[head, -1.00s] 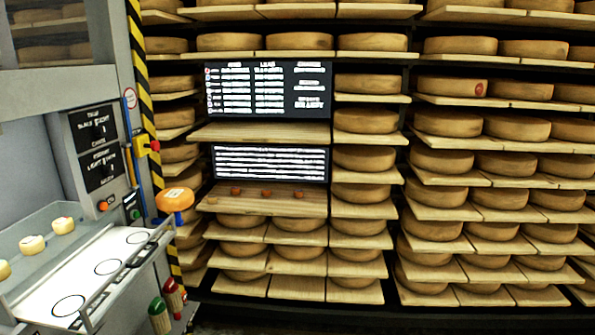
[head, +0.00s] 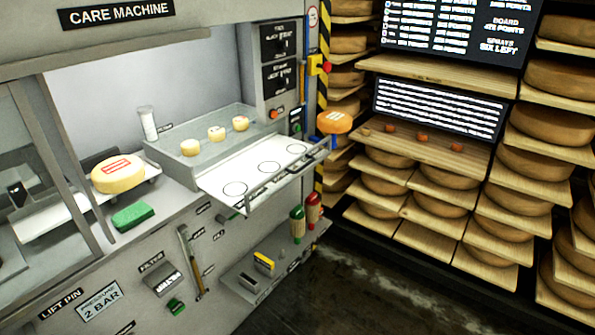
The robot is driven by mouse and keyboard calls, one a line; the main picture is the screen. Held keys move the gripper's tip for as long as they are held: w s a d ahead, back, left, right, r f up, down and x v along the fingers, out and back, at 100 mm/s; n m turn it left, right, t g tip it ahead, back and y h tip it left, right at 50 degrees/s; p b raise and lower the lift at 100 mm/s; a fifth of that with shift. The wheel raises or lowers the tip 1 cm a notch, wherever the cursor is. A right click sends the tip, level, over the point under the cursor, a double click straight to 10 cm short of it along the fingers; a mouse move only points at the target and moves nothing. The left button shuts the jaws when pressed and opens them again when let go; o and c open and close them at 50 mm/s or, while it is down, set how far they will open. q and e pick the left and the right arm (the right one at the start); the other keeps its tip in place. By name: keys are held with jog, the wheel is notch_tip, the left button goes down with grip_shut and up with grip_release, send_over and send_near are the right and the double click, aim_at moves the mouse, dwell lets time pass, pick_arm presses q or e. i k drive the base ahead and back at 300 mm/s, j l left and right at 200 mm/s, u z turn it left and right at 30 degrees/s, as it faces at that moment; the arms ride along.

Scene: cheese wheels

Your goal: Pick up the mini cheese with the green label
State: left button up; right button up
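Three small pale mini cheeses stand in a row on a clear tray (head: 185,172) of the care machine: a left one (head: 190,147), a middle one (head: 216,133) and a right one (head: 240,123). Their labels are too small for me to tell a green one. A white board (head: 222,174) with three empty black circles lies in front of the tray. Neither of my grippers is in view.
A larger cheese with a red-and-white label (head: 118,173) sits left of the tray, behind a green sponge (head: 133,216). A white bottle (head: 148,123) stands behind the tray. A metal rail (head: 285,172) edges the white board. Cheese shelves (head: 440,185) fill the right.

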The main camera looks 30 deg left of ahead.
aim_at(191, 148)
jog(key=u, duration=1.65)
